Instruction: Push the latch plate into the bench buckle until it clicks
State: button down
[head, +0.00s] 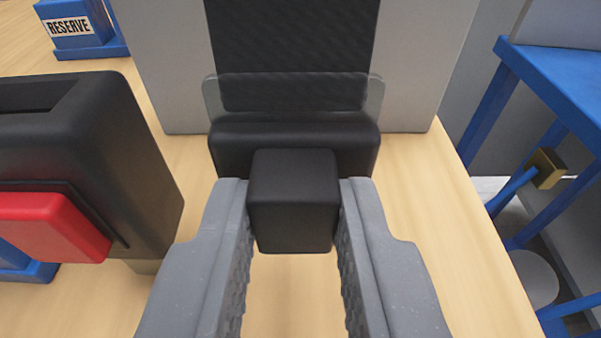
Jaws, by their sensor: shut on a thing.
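My gripper (294,205) is shut on the black block-shaped grip of the latch plate (293,190), one grey finger on each side. Behind the grip is the latch plate's wider black bar, with a thin translucent grey plate at its upper edge. A dark webbing strap shows behind and above it. The bench buckle (110,140) is a black housing at the left, with a red button (45,225) on its near face and a dark opening in its top. The latch plate is to the right of the buckle and apart from it.
The pale wooden bench top (400,220) is clear around the gripper. A grey upright panel (410,60) stands behind the strap. A blue block labelled RESERVE (75,25) is at the back left. A blue frame (570,90) stands at the right, beyond the bench edge.

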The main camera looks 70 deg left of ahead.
notch_tip(320, 180, up, 11)
jog(key=p, duration=0.9)
dwell(0.9)
jog(key=s+a+b, duration=0.2)
jog(key=s+a, duration=0.1)
jog(key=s, duration=0.5)
dwell(1.2)
jog(key=shift+a+r+p, duration=0.1)
jog(key=shift+p, duration=0.2)
dwell(0.4)
